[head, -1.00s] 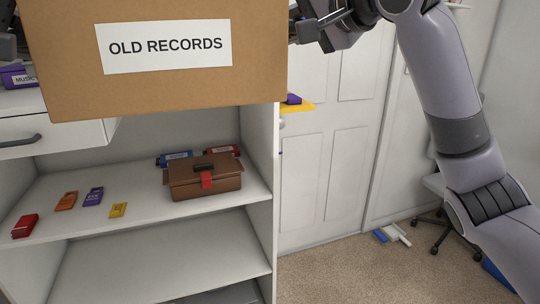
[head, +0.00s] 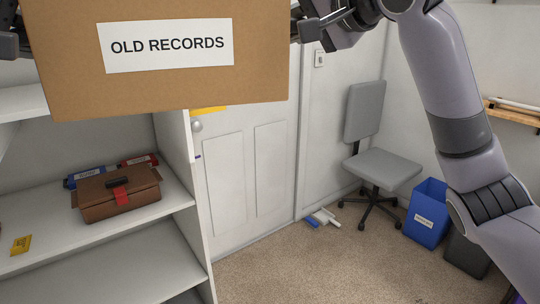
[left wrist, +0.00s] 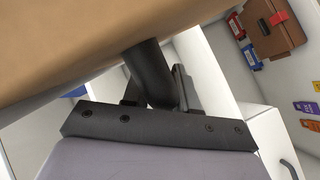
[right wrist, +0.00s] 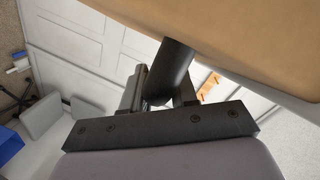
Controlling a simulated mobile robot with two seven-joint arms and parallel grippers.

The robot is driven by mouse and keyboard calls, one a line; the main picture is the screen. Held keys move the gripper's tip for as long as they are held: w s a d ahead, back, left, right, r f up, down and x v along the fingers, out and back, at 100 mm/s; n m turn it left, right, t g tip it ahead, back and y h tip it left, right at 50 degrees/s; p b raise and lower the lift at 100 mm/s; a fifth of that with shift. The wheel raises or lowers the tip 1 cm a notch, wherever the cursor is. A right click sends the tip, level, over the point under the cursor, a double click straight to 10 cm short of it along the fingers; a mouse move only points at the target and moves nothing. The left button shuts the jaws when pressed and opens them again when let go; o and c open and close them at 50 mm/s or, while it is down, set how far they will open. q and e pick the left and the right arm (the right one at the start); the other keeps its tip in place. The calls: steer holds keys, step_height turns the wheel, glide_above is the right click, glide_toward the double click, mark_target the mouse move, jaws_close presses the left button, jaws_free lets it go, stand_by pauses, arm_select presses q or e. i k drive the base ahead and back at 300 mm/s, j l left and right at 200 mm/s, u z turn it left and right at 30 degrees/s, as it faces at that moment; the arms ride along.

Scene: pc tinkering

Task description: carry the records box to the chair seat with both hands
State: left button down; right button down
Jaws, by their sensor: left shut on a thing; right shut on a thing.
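The records box (head: 160,80), brown cardboard with a white label reading OLD RECORDS, is held up close in front of me in the head view; its top is cut off by the frame. My right gripper (head: 318,24) is shut on its right side. My left gripper (head: 12,42) is at its left side, mostly out of frame. The box also shows in the left wrist view (left wrist: 70,40) and the right wrist view (right wrist: 250,40), where each gripper is shut at its side. The grey chair seat (head: 383,168) is empty, at the back right.
A white shelf unit (head: 150,235) stands at the left with a brown case (head: 117,195) on it. A white door (head: 235,180) is behind. A blue bin (head: 427,212) stands right of the chair. A brush and dustpan (head: 322,217) lie on the floor. Carpet (head: 320,270) before the chair is clear.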

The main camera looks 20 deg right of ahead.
mark_target(387, 164)
steer(key=z, duration=0.55)
steer(key=i+l+z, duration=0.15)
steer(key=z, duration=0.15)
steer(key=i+l, duration=1.1)
steer(key=i, duration=0.25)
steer(key=i+l, duration=0.55)
steer(key=i, duration=0.1)
